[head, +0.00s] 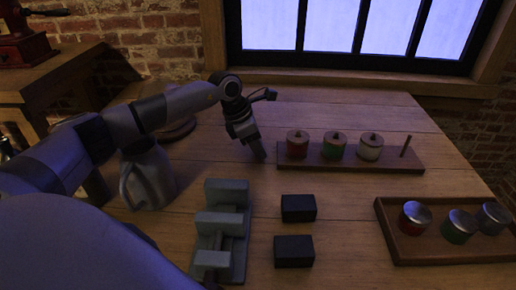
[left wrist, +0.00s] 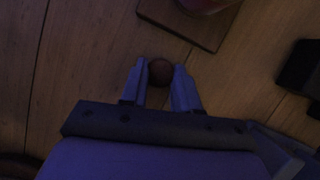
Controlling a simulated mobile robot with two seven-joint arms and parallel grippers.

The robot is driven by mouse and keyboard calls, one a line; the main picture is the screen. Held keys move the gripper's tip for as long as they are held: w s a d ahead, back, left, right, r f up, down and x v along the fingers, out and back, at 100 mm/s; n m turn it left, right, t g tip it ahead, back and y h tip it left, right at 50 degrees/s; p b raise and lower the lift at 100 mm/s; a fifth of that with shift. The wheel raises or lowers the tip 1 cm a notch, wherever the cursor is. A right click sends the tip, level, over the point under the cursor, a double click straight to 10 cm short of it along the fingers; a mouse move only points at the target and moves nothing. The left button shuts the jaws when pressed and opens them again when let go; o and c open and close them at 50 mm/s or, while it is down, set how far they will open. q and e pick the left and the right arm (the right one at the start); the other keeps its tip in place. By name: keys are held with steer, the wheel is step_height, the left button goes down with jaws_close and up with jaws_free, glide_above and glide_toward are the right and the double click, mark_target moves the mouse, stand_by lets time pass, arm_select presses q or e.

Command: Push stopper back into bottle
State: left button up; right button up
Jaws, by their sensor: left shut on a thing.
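My left gripper (head: 259,154) points down close to the table, just left of the wooden rack. In the left wrist view its fingers (left wrist: 160,88) are shut on a small round brown piece (left wrist: 160,70), seen end-on; it looks like a stopper, but I cannot be sure. The head view does not show this piece clearly. I cannot pick out a clear open bottle. My right gripper is not in view.
The rack (head: 405,165) has a thin upright peg (head: 406,146) at its right end. A tray (head: 398,243) with metal-lidded jars is at the right. Two black blocks (head: 298,208) (head: 293,251) and a grey stepped fixture (head: 225,223) stand in front. Bare table lies between blocks and rack.

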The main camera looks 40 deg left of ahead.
arm_select(q)
step_height(320, 180, up, 20)
steer(key=p, duration=0.2)
steer(key=shift+f, duration=0.2)
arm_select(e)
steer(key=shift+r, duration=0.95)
arm_select(q)
steer(key=s+d+f+m+g+y, duration=0.1)
steer(key=s+d+f+m+g, duration=0.2)
steer(key=m, duration=1)
steer(key=s+d+f+m+g+y, duration=0.2)
steer(key=s+d+f+m+g, duration=0.2)
steer(key=s+d+f+m, duration=0.5)
steer(key=shift+s+d+m+g, duration=0.3)
steer(key=shift+s+d+m, duration=0.5)
steer(key=shift+m, duration=1.8)
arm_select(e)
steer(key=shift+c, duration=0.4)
